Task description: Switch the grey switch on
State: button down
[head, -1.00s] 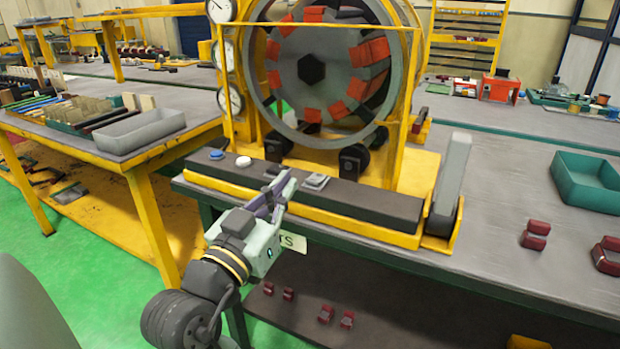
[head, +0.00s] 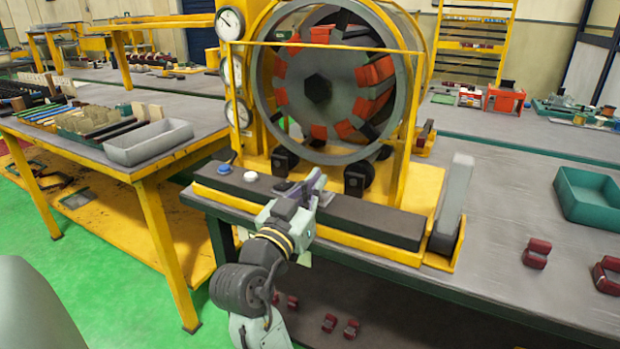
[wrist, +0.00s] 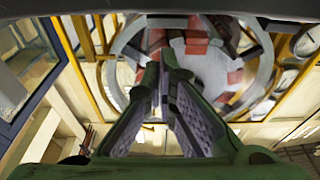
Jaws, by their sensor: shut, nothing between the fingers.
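The grey switch (head: 326,199) sits on the dark control strip (head: 375,217) at the front of the yellow winding machine. It is partly hidden behind my gripper (head: 316,181). My gripper is shut and empty, with its fingertips over the strip at the switch. I cannot tell whether the fingers touch the switch or which way it is set. In the wrist view my gripper (wrist: 165,62) shows its fingers converging at the tips, with the machine's ring behind them; the switch cannot be made out there.
A blue button (head: 224,169) and a white button (head: 250,176) lie left on the strip. The large stator ring (head: 263,75) stands behind it. A grey upright block (head: 455,195) is at the strip's right end. A teal tray (head: 590,214) and dark red parts (head: 537,252) lie further right.

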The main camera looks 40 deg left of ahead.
jog(key=shift+s+f, duration=0.1)
jog(key=shift+f, duration=0.75)
